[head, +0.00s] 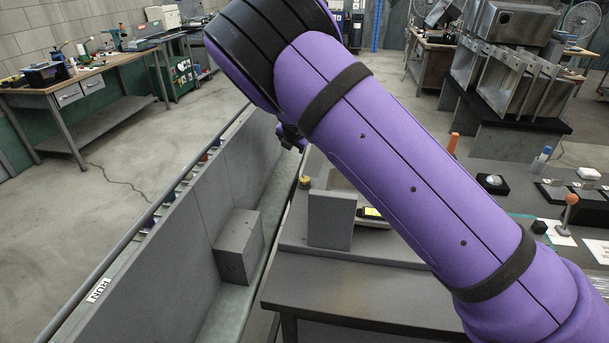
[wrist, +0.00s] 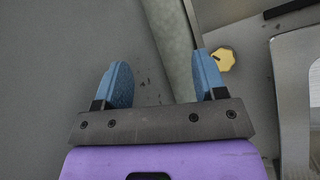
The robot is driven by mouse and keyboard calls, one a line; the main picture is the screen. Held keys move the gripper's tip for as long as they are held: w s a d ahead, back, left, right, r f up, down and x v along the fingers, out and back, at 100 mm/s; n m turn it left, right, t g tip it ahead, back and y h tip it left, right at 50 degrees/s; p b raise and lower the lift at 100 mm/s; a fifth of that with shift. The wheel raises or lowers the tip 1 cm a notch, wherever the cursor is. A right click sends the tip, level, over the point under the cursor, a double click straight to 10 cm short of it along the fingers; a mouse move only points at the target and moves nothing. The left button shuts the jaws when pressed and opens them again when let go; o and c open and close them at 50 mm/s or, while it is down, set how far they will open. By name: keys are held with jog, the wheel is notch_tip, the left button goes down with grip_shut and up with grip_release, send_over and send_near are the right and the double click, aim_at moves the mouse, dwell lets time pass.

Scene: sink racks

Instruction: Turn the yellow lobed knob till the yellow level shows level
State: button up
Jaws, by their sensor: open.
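In the head view a small dark-yellow knob (head: 305,182) stands by the rail, left of a grey upright block. The yellow level (head: 372,212) shows as a small bright yellow patch beside my arm; its reading is too small to tell. My gripper (wrist: 162,72) is open, with two blue fingers wide apart and nothing between them. In the head view the gripper is mostly hidden behind my purple arm.
A grey upright block (head: 331,220) stands between the knob and the level. A long trough with a grey box (head: 239,247) runs on the left, with a railing (head: 140,222) along it. The grey tabletop (head: 350,295) in front is clear. Metal sinks (head: 500,75) stand at the back right.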

jog(key=w+d+r+m+t+h, duration=0.2)
jog(key=w+d+m, duration=0.1)
jog(key=w+m, duration=0.25)
jog(key=m+g+y, duration=0.2)
jog(key=m+g, duration=0.8)
jog(key=m, duration=0.5)
send_over(305, 178)
notch_tip(305, 178, down, 4)
notch_tip(305, 178, down, 10)
jog(key=shift+r, duration=0.25)
jog(key=c, duration=0.9)
